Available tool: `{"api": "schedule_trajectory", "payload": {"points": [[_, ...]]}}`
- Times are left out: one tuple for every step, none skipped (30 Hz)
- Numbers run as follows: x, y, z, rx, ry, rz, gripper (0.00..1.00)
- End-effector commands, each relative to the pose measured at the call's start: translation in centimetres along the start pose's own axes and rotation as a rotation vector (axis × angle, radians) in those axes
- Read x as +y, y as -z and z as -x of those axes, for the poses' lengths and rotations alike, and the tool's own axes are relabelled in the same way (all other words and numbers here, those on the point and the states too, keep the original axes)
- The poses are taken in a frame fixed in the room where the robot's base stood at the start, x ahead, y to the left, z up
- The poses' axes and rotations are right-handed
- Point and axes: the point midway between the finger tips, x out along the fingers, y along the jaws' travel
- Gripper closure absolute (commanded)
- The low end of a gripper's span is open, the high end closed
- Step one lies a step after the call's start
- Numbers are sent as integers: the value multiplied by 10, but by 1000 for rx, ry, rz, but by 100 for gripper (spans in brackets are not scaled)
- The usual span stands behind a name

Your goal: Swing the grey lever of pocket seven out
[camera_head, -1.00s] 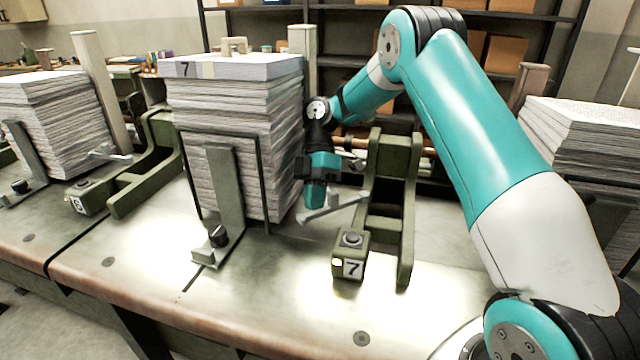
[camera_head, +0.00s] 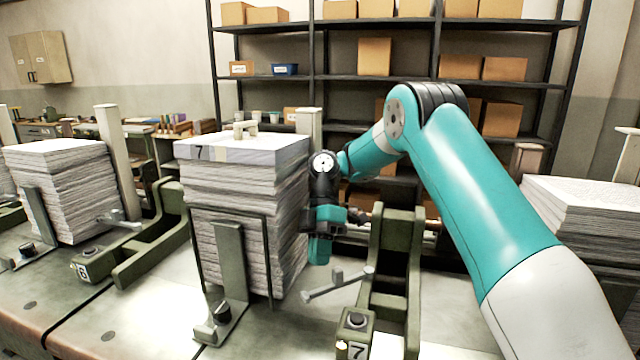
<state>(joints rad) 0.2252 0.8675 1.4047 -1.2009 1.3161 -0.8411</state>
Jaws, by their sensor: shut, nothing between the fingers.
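The grey lever (camera_head: 338,285) of pocket seven sits low between the paper stack and the green bracket. It points left from the bracket toward the stack's lower right edge, with a short upright peg on it. My gripper (camera_head: 320,258) points down beside the stack's right side. It is shut and holds nothing, and its tip appears just above the lever with a small gap. The tall stack of pocket seven (camera_head: 230,190) stands behind a grey upright plate and dark wire guards. The block with the number 7 label (camera_head: 356,350) is at the bracket's front.
The green bracket (camera_head: 412,270) rises close to the right of my gripper. Pocket six's stack (camera_head: 65,190) and bracket (camera_head: 150,240) stand at left, with their own grey lever. Another stack (camera_head: 590,215) is at right. A shelf with boxes (camera_head: 375,57) is behind.

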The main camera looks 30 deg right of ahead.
Motion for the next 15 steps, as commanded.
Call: {"api": "schedule_trajectory", "payload": {"points": [[-10,10,19,0,-1,1,100],[-12,13,25,-1,-2,0,100],[-16,16,32,-1,-2,0,100],[-19,19,38,-1,-1,0,100],[-22,22,43,-1,-1,0,100],[-25,26,50,-1,-2,-1,100],[-28,28,55,-1,-2,0,100],[-31,31,60,-1,-2,-1,100],[-34,35,66,0,-2,0,100],[-37,37,71,0,-3,-1,100],[-39,40,76,-1,-3,-1,100],[-42,43,82,-1,-4,0,100],[-44,45,86,-1,-4,-1,100],[-47,48,90,0,-4,-1,100],[-49,50,96,0,-3,-1,100]]}}
